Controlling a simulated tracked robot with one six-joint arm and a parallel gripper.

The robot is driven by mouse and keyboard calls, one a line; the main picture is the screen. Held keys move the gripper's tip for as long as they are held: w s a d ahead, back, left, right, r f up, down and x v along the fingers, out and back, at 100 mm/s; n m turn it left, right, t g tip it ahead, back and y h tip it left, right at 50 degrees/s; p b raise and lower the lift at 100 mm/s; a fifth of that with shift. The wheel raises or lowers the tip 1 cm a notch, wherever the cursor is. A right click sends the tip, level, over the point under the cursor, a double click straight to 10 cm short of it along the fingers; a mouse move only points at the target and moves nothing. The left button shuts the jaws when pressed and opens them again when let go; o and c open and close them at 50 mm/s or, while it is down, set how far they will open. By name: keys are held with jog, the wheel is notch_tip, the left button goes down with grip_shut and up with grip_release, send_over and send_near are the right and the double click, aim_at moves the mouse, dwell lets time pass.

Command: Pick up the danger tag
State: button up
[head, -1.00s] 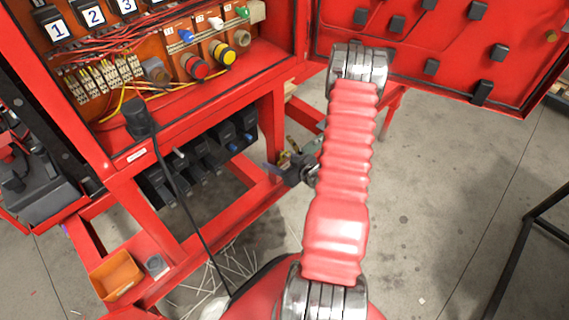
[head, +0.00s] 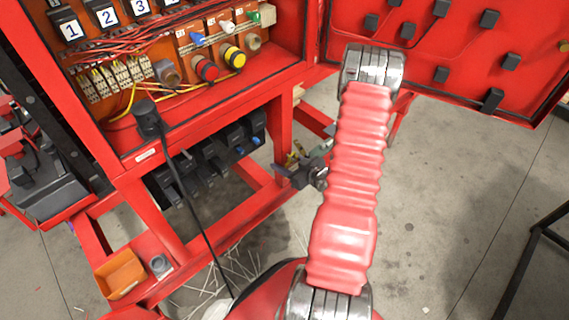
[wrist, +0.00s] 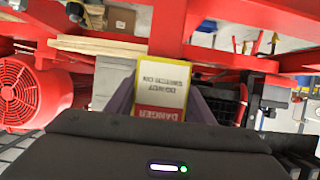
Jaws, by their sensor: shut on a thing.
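The danger tag (wrist: 163,84) shows in the wrist view. It is a flat tag with a yellow edge, a white panel with dark print and a red band reading DANGER. It appears upside down there. My gripper (wrist: 161,100) is shut on it, with a dark purple finger on each side. The tag's lower end is hidden behind the dark gripper body. In the head view my red-sleeved arm reaches down past the red cabinet, and I cannot clearly make out the tag there.
An open red cabinet (head: 285,83) with wiring, buttons and numbered labels stands at the left. Its door (head: 455,45) is at the upper right. An orange bin (head: 121,272) sits at the lower left. A red motor (wrist: 22,92) is at the left in the wrist view. Bare floor lies right of my arm.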

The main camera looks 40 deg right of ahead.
jog(key=s, duration=1.7)
jog(key=shift+s+d, duration=0.25)
jog(key=shift+d, duration=0.05)
dwell(0.7)
